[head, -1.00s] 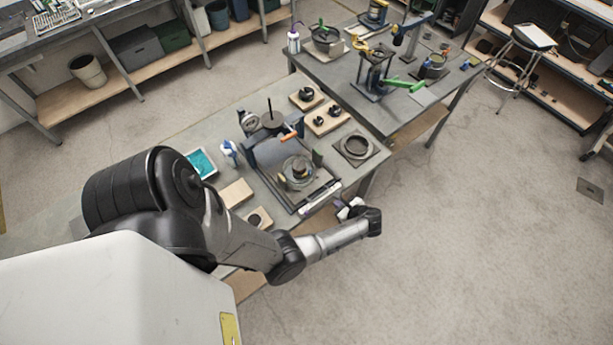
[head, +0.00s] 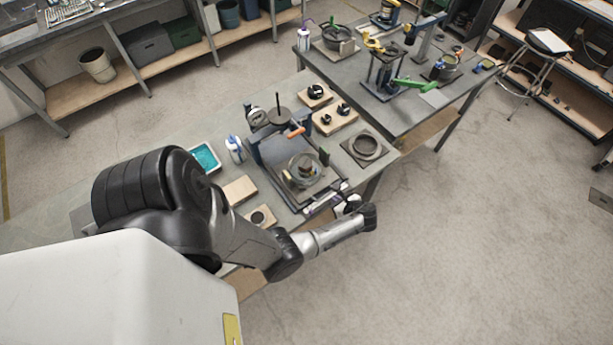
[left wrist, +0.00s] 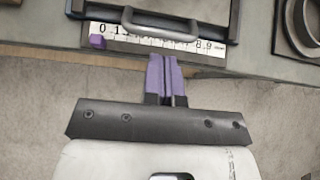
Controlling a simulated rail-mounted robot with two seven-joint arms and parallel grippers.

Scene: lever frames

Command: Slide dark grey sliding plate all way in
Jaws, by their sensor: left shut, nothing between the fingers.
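The dark grey sliding plate (head: 279,180) lies flat in the frame of a press-like device (head: 262,153) on the near table. In the left wrist view, the plate's dark front edge (left wrist: 215,29) shows at the top, with a grey bar handle (left wrist: 160,27) on it. A white numbered scale (left wrist: 150,43) runs along the front, with a small purple marker (left wrist: 97,42) near its 0 end. My left gripper (left wrist: 164,60) is shut and empty, its purple fingertips at the scale's near edge, below the handle. I cannot tell whether they touch. My right gripper is out of view.
A ring on a square base (head: 366,147) stands right of the device. Wooden blocks (head: 239,190), a spray bottle (head: 235,149) and a teal tray (head: 205,158) are to the left. A second cluttered table (head: 410,118) stands behind.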

